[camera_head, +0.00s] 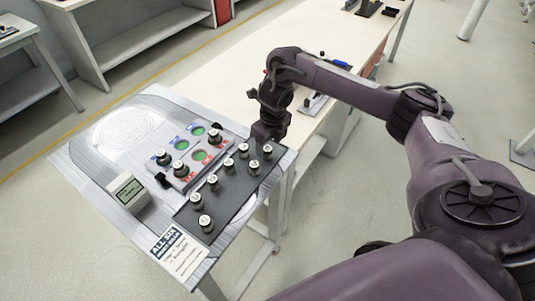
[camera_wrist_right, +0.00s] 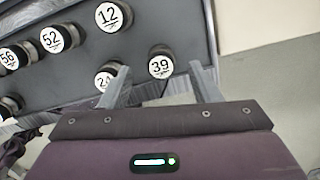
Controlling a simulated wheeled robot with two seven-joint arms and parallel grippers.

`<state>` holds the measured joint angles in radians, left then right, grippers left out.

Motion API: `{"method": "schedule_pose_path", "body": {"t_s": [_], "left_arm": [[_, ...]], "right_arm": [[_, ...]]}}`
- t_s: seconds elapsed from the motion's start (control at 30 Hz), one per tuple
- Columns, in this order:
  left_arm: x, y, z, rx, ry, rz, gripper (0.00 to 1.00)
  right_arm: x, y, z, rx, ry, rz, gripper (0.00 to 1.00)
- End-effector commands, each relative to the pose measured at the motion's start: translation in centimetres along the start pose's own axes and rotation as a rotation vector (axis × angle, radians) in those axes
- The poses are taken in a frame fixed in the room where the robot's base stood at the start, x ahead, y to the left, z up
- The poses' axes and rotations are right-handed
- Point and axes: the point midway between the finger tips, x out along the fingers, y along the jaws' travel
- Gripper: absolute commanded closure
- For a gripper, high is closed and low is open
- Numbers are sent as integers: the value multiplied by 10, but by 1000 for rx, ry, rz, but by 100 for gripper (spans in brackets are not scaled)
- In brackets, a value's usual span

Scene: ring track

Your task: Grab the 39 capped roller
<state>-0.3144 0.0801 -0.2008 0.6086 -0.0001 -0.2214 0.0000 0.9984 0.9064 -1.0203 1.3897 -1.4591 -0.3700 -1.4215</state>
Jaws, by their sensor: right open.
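The 39 capped roller (camera_wrist_right: 160,63) has a round white cap with a black number and a dark body, and stands on the dark strip of the console. In the head view it appears to be the roller at the strip's far right corner (camera_head: 267,151). My right gripper (camera_head: 265,136) is open, pointing down close beside it. In the right wrist view the gripper's fingertips (camera_wrist_right: 160,78) lie on either side of the 39 roller's near side, with nothing held. The roller's lower body is partly hidden. My left gripper is not in view.
A roller with a partly hidden number (camera_wrist_right: 105,76) stands close beside the left finger. Rollers 12 (camera_wrist_right: 109,16), 52 (camera_wrist_right: 55,38) and 56 (camera_wrist_right: 12,57) stand farther left. The console (camera_head: 110,165) carries a small display (camera_head: 127,193). A long table (camera_head: 300,45) is behind.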

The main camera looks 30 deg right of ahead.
Motion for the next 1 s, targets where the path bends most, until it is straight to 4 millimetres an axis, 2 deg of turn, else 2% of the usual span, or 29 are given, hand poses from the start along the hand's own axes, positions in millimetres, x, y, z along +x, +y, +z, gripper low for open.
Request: {"method": "schedule_pose_path", "body": {"t_s": [0.03, 0.2, 0.4, 0.5, 0.9, 1.0], "left_arm": [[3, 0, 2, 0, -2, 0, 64], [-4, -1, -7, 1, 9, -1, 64], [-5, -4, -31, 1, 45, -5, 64], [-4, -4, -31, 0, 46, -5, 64], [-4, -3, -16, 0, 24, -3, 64], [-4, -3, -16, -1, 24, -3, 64]], "right_arm": [[12, 0, -3, 2, 5, 3, 43], [29, -1, -2, 0, 3, 0, 43], [34, -1, -2, -1, 0, -2, 43], [34, -1, -2, -1, 0, -2, 45], [34, -1, -2, 0, 0, -2, 96], [34, -1, -1, 0, -1, -1, 96]]}}
